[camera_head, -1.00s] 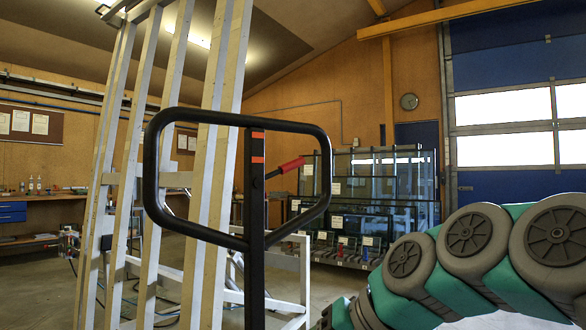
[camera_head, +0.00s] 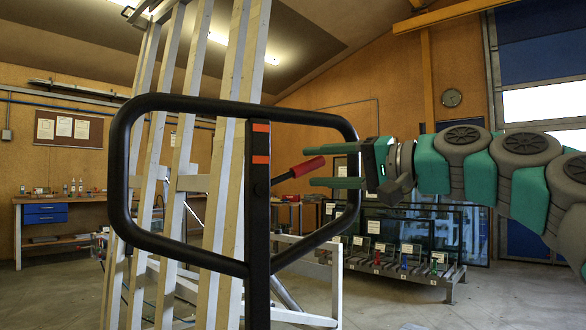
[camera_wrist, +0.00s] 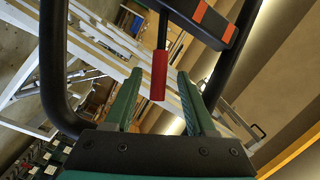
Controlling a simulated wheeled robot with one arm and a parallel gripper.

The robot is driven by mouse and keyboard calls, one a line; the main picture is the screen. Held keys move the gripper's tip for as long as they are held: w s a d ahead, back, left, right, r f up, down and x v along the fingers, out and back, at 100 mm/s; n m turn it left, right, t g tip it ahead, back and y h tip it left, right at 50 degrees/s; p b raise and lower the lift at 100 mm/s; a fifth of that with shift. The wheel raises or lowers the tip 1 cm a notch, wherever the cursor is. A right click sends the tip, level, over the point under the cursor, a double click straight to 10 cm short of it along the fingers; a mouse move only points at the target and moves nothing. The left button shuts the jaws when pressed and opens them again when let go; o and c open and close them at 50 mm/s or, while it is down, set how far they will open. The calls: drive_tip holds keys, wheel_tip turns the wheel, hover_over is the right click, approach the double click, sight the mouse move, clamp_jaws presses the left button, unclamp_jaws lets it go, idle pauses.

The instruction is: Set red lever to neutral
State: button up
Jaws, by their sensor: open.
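The red lever (camera_head: 307,167) has a red grip on a dark rod and sticks out to the right of the black post (camera_head: 258,200), tilted slightly upward. My gripper (camera_head: 308,166) comes from the right with its green fingers open, one above and one below the red grip in the head view. In the wrist view the red grip (camera_wrist: 158,78) reaches between the two fingertips (camera_wrist: 158,76), with space showing on both sides. Whether a finger touches it cannot be told.
A black tubular handle frame (camera_head: 235,109) loops around the post and lever, close to my fingers. Tall white slanted beams (camera_head: 205,175) stand behind. A rack of glass panes (camera_head: 430,235) stands at the back right. A workbench (camera_head: 65,203) is at the far left.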

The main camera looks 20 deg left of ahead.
drive_tip(key=x, duration=0.6)
drive_tip(key=shift+a+f, duration=0.1)
clamp_jaws()
idle(1.2)
